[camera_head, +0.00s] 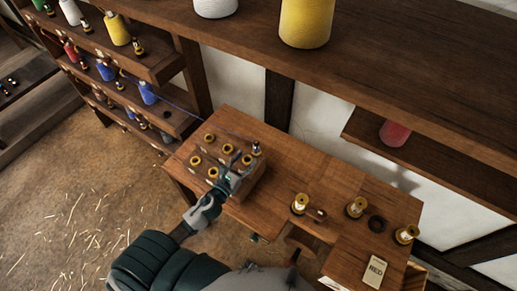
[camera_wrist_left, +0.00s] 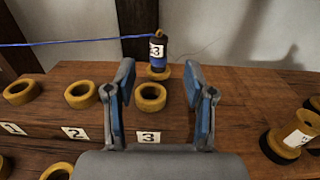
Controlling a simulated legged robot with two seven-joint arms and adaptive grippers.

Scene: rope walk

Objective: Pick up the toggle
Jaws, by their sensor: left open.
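What looks like the toggle is a small dark cylinder (camera_wrist_left: 157,52) with a blue band and a white label reading 3. It stands upright at a yellow ring at the back of the wooden block (camera_wrist_left: 205,110), with a blue cord running left from its top. It also shows in the head view (camera_head: 257,149). My left gripper (camera_wrist_left: 159,80) is open and empty, its two fingers apart on either side of the view, with the toggle beyond the gap between them. In the head view my left gripper (camera_head: 236,171) is over the block. My right gripper is not in view.
Several yellow rings sit in the block, with numbered labels on its front. Yellow-ended spools (camera_head: 299,204) and a tag (camera_head: 376,271) lie on the table (camera_head: 335,190) to the right. A shelf (camera_head: 400,70) overhangs behind. A rack of spools (camera_head: 150,65) stands left, the cord reaching it.

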